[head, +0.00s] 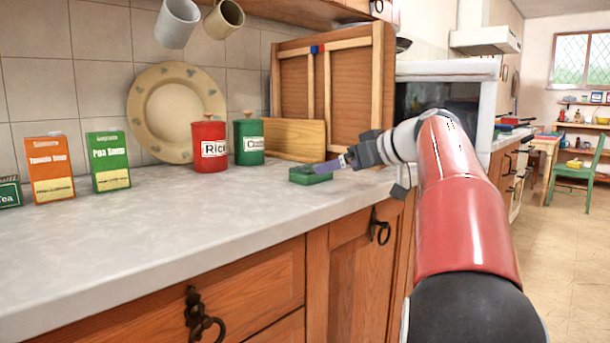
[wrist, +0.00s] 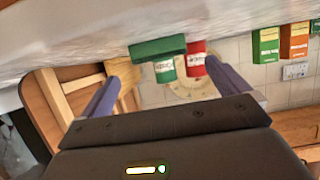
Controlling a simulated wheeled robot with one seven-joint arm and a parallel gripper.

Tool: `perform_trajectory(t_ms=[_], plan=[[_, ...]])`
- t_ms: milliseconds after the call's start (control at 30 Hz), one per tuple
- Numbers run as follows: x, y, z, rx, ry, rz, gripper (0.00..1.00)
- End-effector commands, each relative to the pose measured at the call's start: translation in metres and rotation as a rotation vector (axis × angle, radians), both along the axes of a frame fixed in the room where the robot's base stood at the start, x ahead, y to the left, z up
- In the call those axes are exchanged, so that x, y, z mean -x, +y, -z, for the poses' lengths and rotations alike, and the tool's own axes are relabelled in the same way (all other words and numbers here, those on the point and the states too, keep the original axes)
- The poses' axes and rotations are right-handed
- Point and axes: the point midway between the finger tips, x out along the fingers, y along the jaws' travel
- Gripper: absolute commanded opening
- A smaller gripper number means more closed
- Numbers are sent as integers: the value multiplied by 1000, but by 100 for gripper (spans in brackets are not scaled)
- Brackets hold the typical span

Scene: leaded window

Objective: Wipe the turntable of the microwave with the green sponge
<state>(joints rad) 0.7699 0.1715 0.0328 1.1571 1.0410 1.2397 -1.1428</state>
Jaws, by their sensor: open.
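The green sponge (head: 310,175) lies on the pale counter, in front of a wooden board. In the wrist view, which is upside down, the sponge (wrist: 158,47) appears ahead of and between the two fingers. My gripper (head: 327,167) is open just at the sponge's right end in the head view; in the wrist view (wrist: 160,72) nothing is seen clamped between the fingers. I cannot tell whether a finger touches the sponge. The white microwave (head: 447,69) stands behind my arm, with a dark front or interior. Its turntable is not visible.
A red rice tin (head: 209,146) and a green tin (head: 249,142) stand left of the sponge, near a large plate (head: 150,122). A wooden rack (head: 345,80) stands behind. Soup boxes (head: 109,162) are farther left. The counter (head: 180,222) is clear in front.

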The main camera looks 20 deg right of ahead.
Motion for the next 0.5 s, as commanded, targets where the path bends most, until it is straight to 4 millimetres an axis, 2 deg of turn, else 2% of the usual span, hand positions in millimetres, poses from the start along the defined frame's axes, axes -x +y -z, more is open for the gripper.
perform_trajectory(t_ms=[400, 500], plan=[[-51, 15, 19, -1, 2, -1, 100], [-58, 17, 22, -1, 3, 0, 100]])
